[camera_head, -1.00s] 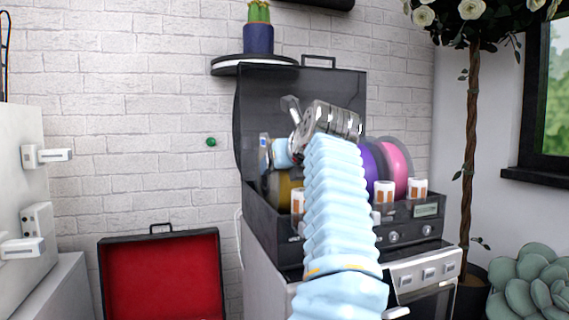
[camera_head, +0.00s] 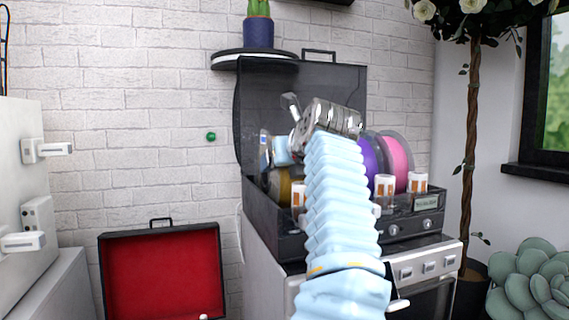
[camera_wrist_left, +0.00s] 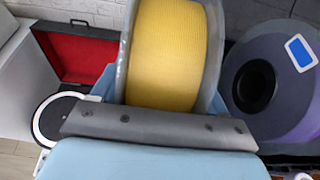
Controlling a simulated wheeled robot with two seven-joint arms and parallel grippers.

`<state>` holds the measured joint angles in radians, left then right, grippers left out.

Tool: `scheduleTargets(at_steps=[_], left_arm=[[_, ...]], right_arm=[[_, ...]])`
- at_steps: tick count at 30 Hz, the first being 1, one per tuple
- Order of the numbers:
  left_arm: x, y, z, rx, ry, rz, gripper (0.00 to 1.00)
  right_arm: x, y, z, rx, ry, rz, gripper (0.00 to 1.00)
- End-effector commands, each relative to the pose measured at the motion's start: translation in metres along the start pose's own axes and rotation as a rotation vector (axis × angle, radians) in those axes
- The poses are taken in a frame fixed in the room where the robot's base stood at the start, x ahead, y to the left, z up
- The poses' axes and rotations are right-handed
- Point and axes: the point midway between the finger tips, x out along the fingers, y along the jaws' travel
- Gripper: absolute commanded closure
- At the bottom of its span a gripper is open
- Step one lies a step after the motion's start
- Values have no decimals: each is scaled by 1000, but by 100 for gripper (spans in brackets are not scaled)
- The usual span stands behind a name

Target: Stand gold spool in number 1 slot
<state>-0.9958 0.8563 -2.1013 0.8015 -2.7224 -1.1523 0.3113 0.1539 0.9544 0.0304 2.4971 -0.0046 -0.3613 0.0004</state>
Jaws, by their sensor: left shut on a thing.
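The gold spool (camera_head: 284,190) is at the left end of the open dark box (camera_head: 290,245), largely hidden by my left arm and gripper. In the left wrist view the spool (camera_wrist_left: 166,55) shows its yellow winding between grey flanges. My left gripper (camera_head: 283,152) is shut on it from above. A purple spool (camera_head: 370,160) and a pink spool (camera_head: 398,160) stand upright farther right in the box. The purple spool (camera_wrist_left: 285,60) is close to the right of the gold one in the left wrist view. Slot numbers are not readable, and the slot floor under the gold spool is hidden.
White-and-orange cylinders (camera_head: 384,188) line the box's front edge. The dark lid (camera_head: 300,85) stands open behind. A red-lined case (camera_head: 160,270) lies open at the lower left. A small shelf (camera_head: 250,62) holds a potted cactus (camera_head: 258,30).

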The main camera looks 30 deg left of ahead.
Motion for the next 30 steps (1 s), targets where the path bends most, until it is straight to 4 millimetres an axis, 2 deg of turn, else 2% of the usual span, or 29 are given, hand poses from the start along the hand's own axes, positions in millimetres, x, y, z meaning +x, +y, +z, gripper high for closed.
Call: scheduleTargets(at_steps=[2,3,8,15,19,23,30], left_arm=[[-1,0,2,0,-5,-1,100],[-1,0,2,0,-5,-1,25],[-1,0,1,0,-4,0,0],[0,0,-1,0,3,0,0],[-12,-1,0,0,1,-1,0],[-38,-1,0,1,-2,-3,0],[-98,-1,2,1,-3,-2,0]], right_arm=[[0,0,0,0,0,0,0],[0,0,0,0,0,0,0],[0,0,0,0,0,0,0],[0,0,0,1,1,1,0],[0,0,0,1,1,1,0],[0,0,0,1,1,1,0],[-3,-1,0,1,0,0,0]])
